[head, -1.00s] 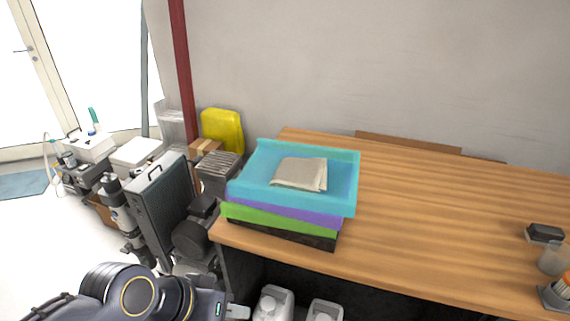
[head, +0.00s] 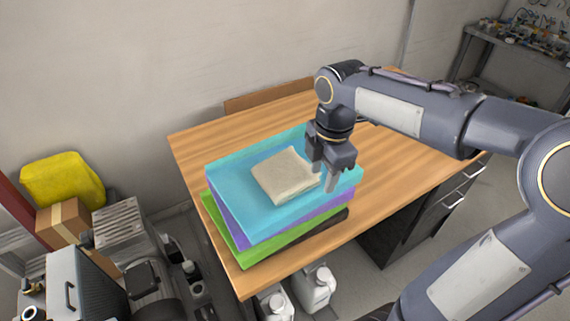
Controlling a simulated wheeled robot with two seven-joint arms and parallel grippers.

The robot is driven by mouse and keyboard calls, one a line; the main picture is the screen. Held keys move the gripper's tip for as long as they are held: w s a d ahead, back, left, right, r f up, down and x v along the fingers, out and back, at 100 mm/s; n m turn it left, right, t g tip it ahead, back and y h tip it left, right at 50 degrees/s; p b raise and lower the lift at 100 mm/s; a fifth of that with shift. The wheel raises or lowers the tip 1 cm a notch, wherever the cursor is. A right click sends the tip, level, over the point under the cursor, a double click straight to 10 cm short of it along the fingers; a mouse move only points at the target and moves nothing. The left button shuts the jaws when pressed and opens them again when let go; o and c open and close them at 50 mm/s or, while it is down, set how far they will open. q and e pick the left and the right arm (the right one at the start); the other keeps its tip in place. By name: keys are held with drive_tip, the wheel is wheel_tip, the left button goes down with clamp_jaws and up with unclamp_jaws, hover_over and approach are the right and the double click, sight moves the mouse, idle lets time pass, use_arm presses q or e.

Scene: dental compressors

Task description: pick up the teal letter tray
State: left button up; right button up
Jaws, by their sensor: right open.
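The teal letter tray (head: 232,213) is the top one of a stack on the wooden table. A folded beige cloth (head: 284,176) lies in it. My right gripper (head: 323,182) is open, fingers pointing down, over the right part of the teal tray beside the cloth. Whether its fingers touch the tray or the cloth I cannot tell. My left gripper is not in view.
The wooden table (head: 400,165) is bare behind and right of the stack. White jugs (head: 313,290) stand below its front edge. A yellow container (head: 62,180), a cardboard box (head: 62,226) and dark equipment stand on the left. A cluttered shelf (head: 515,55) stands at the far right.

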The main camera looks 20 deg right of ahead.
sight(315, 194)
drive_tip(key=shift+w+a+r+n, duration=0.15)
drive_tip(key=shift+w+a+n, duration=0.05)
drive_tip(key=shift+w+n, duration=0.5)
drive_tip(key=shift+w+f, duration=0.2)
drive_tip(key=shift+f, duration=0.05)
drive_tip(key=shift+n, duration=0.3)
wheel_tip(315, 194, down, 7)
drive_tip(key=shift+s+f+p, duration=0.1)
drive_tip(key=shift+f+p, duration=0.1)
drive_tip(key=shift+p, duration=0.35)
clamp_jaws()
